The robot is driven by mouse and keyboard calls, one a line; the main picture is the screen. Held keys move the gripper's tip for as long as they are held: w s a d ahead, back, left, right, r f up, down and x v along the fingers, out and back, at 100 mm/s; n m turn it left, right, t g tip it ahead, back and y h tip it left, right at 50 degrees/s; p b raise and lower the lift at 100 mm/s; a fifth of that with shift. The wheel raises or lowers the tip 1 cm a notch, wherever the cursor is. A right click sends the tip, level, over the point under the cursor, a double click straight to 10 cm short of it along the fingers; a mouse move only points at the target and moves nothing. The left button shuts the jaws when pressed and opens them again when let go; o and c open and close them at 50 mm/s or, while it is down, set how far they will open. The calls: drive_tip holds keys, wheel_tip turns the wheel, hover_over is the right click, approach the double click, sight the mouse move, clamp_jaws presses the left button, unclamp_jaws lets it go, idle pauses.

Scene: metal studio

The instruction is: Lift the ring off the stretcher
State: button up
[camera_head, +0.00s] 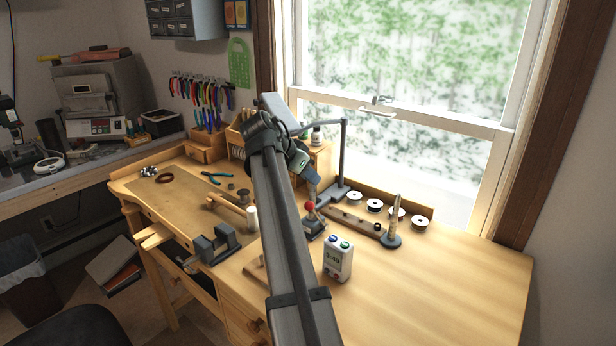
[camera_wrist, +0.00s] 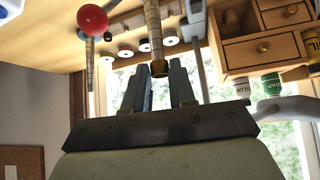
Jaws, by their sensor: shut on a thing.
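The stretcher (camera_head: 313,226) stands on the bench, with a dark base and a red ball knob (camera_head: 309,206); the knob also shows in the wrist view (camera_wrist: 92,18). Its stepped post (camera_wrist: 153,30) hangs down from the top of the wrist view, which is upside down. A gold-brown band at the post's end, which looks like the ring (camera_wrist: 158,68), lies between my fingertips. My gripper (camera_wrist: 163,66) is shut on it. In the head view my gripper (camera_head: 313,193) is just above the stretcher, and the ring cannot be made out. Whether the ring still touches the post is unclear.
A tapered mandrel (camera_head: 394,220) stands right of the stretcher on a dark base, near several white spools (camera_head: 374,205). A dark lamp post (camera_head: 343,155) rises behind. The bench's right side is clear.

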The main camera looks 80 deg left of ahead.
drive_tip(key=shift+r, duration=0.15)
wheel_tip(320, 180, up, 2)
idle(0.6)
